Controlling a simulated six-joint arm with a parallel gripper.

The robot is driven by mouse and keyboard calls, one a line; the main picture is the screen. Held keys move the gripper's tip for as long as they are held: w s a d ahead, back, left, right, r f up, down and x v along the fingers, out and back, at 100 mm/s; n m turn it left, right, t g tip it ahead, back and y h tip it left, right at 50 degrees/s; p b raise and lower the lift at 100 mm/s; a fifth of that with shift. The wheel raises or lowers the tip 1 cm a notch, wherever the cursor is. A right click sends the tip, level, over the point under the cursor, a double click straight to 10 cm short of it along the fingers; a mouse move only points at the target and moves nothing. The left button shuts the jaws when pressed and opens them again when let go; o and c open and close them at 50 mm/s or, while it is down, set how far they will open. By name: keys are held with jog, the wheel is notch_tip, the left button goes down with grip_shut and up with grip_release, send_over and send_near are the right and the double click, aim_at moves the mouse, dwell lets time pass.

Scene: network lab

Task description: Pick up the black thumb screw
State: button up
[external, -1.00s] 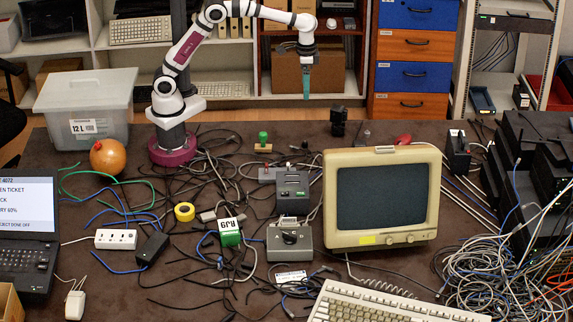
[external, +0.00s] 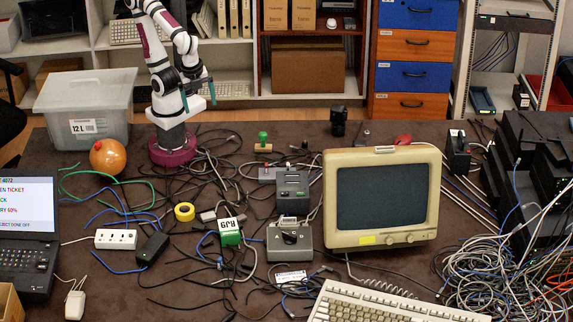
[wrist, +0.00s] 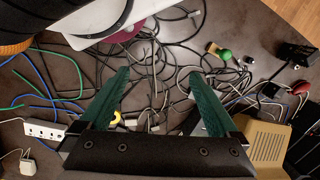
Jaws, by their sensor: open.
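I cannot pick out the black thumb screw for certain. A small dark piece (external: 304,146) stands on the bench right of the green-knobbed stamp (external: 263,141) in the external view; it is too small to identify. In the wrist view, a small dark piece (wrist: 270,90) lies right of the stamp (wrist: 223,54), also unclear. My gripper (external: 198,98) is open and empty, in the air above the back left of the bench, beside my own base. Its teal fingers are wide apart in the wrist view, with cables below and between them.
Loose cables cover much of the bench (external: 330,284). A beige monitor (external: 432,220) stands right of centre, with a black upright device (external: 338,121) behind it. A clear bin (external: 60,105) and an orange round object (external: 108,157) are near my base.

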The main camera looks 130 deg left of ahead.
jog(key=c, duration=0.5)
jog(key=shift+o, duration=0.2)
